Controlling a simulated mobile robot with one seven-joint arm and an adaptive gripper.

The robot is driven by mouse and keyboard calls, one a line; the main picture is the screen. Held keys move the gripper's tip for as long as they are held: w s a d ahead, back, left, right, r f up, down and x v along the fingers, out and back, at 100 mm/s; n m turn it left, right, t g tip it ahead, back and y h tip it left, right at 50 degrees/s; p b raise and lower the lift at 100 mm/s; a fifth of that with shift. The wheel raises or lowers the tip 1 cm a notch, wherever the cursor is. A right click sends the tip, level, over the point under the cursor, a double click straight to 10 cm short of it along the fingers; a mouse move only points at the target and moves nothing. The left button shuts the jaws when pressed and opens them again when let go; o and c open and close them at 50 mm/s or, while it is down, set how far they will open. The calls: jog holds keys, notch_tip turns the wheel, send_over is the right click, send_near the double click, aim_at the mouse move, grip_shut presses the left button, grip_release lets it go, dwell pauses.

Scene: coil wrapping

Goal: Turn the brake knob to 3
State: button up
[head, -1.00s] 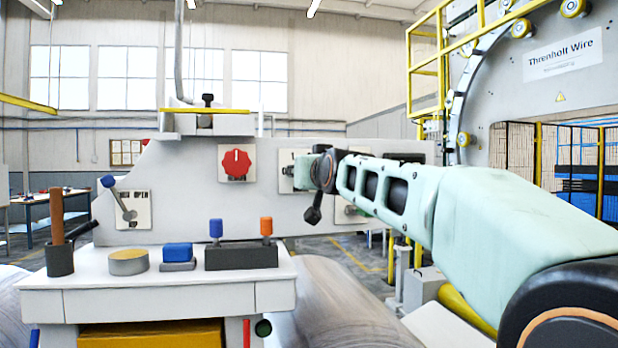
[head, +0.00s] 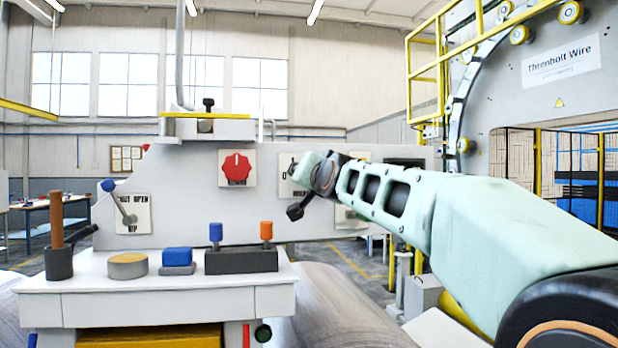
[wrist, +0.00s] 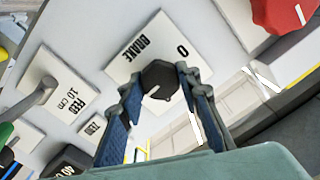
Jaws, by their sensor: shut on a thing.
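The brake knob (wrist: 161,78) is a dark, faceted knob on a white plate (wrist: 130,63) marked BRAKE, with a 0 at one side. In the wrist view a small light mark shows on the knob's face; I cannot read which number it points at. My gripper (wrist: 158,82) has its two blue-padded fingers on opposite sides of the knob, shut on it. In the head view my gripper (head: 304,167) is at the machine's grey panel, tilted, and covers most of the brake plate (head: 290,185).
A red knob (head: 237,166) sits on the panel left of my gripper. A lever plate (head: 134,214) is further left. The wrist view shows a FEED plate (wrist: 65,88) beside the brake plate. A white bench (head: 170,303) with blue and orange-topped pieces stands in front.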

jog(key=o, duration=1.2)
jog(key=shift+c, duration=0.2)
jog(key=shift+r, duration=0.1)
notch_tip(320, 180, up, 10)
dwell(0.3)
